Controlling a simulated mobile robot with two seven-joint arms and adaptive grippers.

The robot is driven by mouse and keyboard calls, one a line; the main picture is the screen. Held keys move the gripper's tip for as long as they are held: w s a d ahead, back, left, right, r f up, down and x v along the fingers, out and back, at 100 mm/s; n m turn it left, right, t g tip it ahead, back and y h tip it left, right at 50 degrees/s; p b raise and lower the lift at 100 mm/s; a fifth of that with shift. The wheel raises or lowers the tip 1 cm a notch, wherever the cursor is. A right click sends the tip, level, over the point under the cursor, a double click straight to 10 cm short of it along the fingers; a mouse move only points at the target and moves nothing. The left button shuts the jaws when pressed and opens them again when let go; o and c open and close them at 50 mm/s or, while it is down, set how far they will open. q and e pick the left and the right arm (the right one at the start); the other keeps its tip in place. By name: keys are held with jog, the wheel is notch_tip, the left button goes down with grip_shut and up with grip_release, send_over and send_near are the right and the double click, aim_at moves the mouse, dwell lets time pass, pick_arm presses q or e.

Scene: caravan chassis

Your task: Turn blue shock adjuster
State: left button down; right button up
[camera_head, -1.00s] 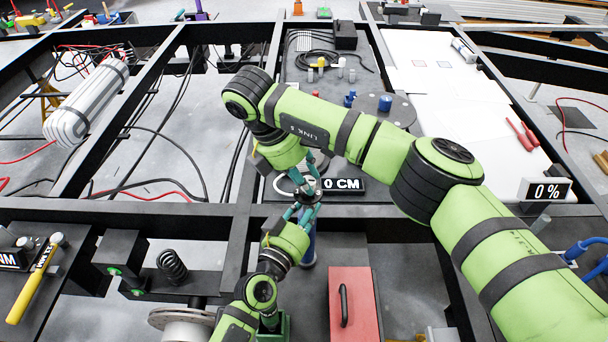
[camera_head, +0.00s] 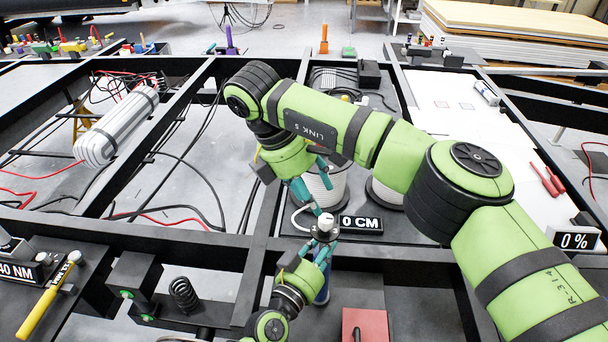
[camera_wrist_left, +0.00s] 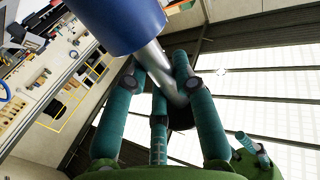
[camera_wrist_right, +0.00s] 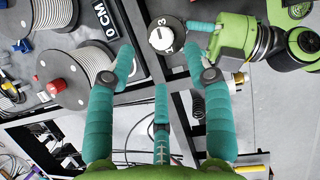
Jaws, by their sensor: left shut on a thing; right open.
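The shock's blue cylinder (camera_wrist_left: 118,18) and silver rod (camera_wrist_left: 158,68) show in the left wrist view. The cylinder (camera_head: 322,290) also stands below my left gripper in the head view. My left gripper (camera_head: 322,250) is shut on the silver rod; it also shows in the left wrist view (camera_wrist_left: 168,85). A round grey-white adjuster knob (camera_wrist_right: 162,38) with a dark marked rim and a "3" tops the shock, also visible in the head view (camera_head: 326,222). My right gripper (camera_head: 318,195) is open above it, with the knob between and beyond its fingertips (camera_wrist_right: 160,65); contact cannot be told.
A "0 CM" display (camera_head: 361,223) stands close to the right of the knob. Cable spools (camera_wrist_right: 88,72) stand behind it. Black chassis beams (camera_head: 150,233) surround the spot. A red box (camera_head: 365,325) and a yellow-handled tool (camera_head: 45,300) lie nearer.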

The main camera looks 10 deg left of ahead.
pick_arm(q)
jog(key=shift+d, duration=0.1)
pick_arm(e)
jog(key=v, duration=0.5)
jog(key=shift+d, duration=0.1)
jog(key=shift+f, duration=0.1)
pick_arm(q)
jog(key=c, duration=0.9)
grip_release()
jog(key=shift+c, duration=0.2)
pick_arm(e)
jog(key=shift+d, duration=0.1)
pick_arm(q)
jog(key=shift+s+a, duration=0.2)
jog(key=shift+s, duration=0.1)
jog(key=v, duration=1.1)
jog(key=shift+s, duration=0.2)
jog(key=shift+f, duration=0.15)
